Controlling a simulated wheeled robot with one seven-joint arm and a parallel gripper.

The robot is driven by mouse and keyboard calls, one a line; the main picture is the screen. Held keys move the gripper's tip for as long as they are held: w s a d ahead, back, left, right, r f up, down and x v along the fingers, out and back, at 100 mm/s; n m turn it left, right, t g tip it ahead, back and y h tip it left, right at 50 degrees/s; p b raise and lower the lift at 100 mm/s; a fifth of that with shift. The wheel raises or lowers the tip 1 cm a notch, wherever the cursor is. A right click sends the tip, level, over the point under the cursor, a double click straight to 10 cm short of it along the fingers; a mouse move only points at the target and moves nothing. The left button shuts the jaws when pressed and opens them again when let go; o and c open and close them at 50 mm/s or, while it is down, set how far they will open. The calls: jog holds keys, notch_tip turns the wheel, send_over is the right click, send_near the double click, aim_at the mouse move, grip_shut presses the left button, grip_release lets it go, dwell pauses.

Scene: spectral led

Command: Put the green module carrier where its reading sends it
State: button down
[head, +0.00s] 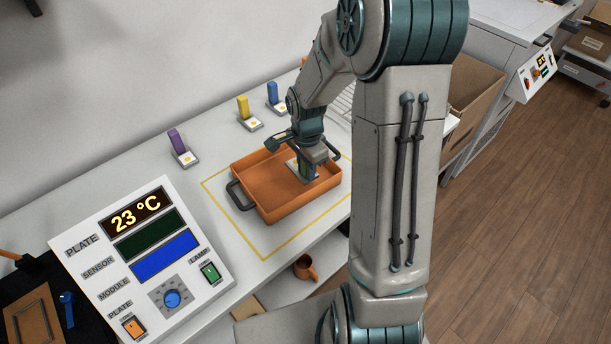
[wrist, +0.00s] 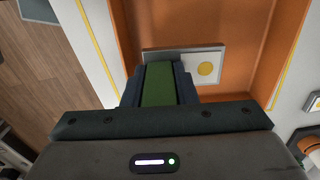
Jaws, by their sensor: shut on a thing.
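The green module carrier has a green upright block (wrist: 160,85) on a white plate with a yellow dot (wrist: 206,68). My gripper (head: 307,163) is shut on the green block, which shows between the fingers in the wrist view. The carrier is inside the orange tray (head: 276,208), near its right end; I cannot tell whether its plate touches the tray floor. The instrument panel (head: 97,217) shows 23 °C on its top display (head: 137,211). Below that are a dark green screen (head: 150,233) and a blue screen (head: 165,256).
Purple (head: 176,142), yellow (head: 243,107) and blue (head: 272,91) carriers stand along the bench's back. Yellow tape (head: 265,258) outlines the tray's area. The tray has dark handles (head: 238,195). An orange mug (head: 305,267) sits below the bench top. A cardboard box (head: 470,105) stands right.

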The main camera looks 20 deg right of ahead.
notch_tip(320, 180, down, 4)
jog(key=shift+r, duration=0.1)
dwell(0.4)
jog(key=shift+f, duration=0.3)
jog(key=c, duration=1.5)
grip_release()
jog(key=shift+r, duration=0.1)
jog(key=shift+o, duration=0.2)
